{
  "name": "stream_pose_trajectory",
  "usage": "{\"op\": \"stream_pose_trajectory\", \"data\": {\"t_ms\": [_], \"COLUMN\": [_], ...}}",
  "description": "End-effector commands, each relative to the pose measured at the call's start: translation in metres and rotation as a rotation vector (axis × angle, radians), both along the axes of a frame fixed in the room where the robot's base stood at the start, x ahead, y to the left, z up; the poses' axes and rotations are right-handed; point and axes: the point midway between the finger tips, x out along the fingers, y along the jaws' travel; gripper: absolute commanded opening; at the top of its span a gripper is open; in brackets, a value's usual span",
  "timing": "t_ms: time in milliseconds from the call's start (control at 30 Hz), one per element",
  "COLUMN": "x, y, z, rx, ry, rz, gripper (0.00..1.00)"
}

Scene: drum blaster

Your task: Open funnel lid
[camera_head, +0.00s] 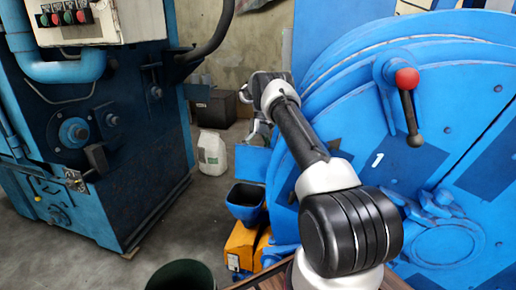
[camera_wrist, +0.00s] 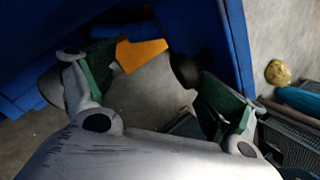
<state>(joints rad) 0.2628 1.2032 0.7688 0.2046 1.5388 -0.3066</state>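A blue hopper-like container (camera_head: 245,203) with a dark opening stands low beside the big blue drum machine. A small flat blue panel (camera_head: 254,162) sits above it; I cannot tell whether either is the funnel or its lid. My gripper (camera_wrist: 150,75) is open in the wrist view, its two grey fingers with green pads spread apart. Nothing shows clasped between them. An orange piece (camera_wrist: 140,53) shows beyond the left finger, against blue panels; I cannot tell whether they touch. In the head view my arm reaches up and left along the drum, and my fingers are mostly hidden.
The blue drum machine (camera_head: 345,110) with a red-knobbed lever (camera_head: 407,80) fills the right. Another blue machine (camera_head: 95,150) stands left. A white jug (camera_head: 211,153) and a dark green bin (camera_head: 181,275) stand on the floor. Grey crates (camera_wrist: 290,140) lie at right in the wrist view.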

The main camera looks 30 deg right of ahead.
Motion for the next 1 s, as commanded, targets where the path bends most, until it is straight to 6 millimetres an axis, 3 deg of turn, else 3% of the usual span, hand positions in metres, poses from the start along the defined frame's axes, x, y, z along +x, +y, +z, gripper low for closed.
{"op": "stream_pose_trajectory", "data": {"t_ms": [433,567,733,1000], "x": [-0.001,0.005,0.015,0.021], "y": [-0.004,-0.01,-0.017,-0.021], "z": [0.001,0.018,0.048,0.068], "rx": [-0.003,-0.004,-0.004,-0.002], "ry": [0.004,0.002,-0.002,-0.002], "rz": [0.0,0.001,0.001,0.001], "gripper": [0.62,0.51,0.51,0.51]}}
